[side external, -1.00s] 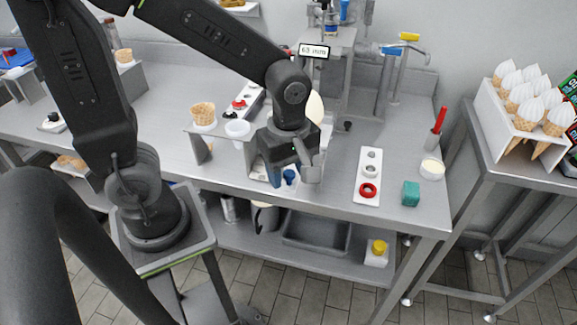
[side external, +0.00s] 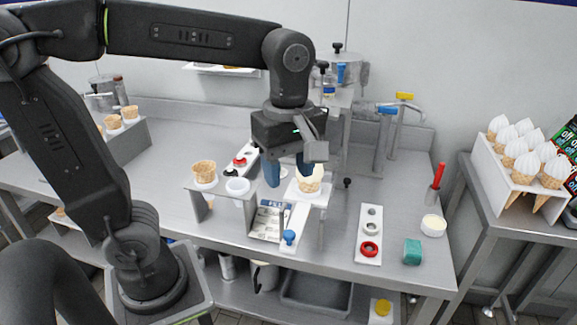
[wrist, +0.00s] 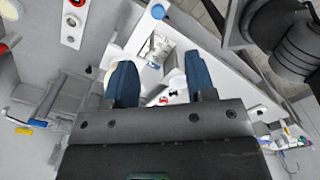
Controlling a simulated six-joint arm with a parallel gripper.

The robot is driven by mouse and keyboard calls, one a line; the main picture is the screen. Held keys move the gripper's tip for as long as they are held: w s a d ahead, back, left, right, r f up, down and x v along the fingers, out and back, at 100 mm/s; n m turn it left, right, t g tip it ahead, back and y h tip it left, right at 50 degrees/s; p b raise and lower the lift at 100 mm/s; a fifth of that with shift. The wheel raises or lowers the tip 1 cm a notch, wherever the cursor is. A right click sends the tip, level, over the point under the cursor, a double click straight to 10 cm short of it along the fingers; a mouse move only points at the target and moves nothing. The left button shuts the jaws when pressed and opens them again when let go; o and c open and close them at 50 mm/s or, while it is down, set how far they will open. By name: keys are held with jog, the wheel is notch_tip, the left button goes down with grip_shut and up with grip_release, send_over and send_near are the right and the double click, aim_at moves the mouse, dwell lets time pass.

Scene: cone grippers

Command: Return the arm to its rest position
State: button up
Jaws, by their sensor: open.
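My gripper (side external: 289,172) is open and empty, with two blue fingers pointing down above the bench.
An empty cone (side external: 204,171) stands in a raised holder to the left. A white button panel (side external: 369,230) and a green block (side external: 412,252) lie to the right. A rack (side external: 508,178) of filled cones stands far right. A tap stands behind.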

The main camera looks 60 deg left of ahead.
dwell(0.3)
jog(key=s+a+f+m+t, duration=0.3)
jog(key=s+a+m+t, duration=0.1)
jog(key=m, duration=1.4)
jog(key=shift+s+t, duration=0.35)
jog(key=shift+t, duration=0.45)
jog(key=shift+f, duration=0.1)
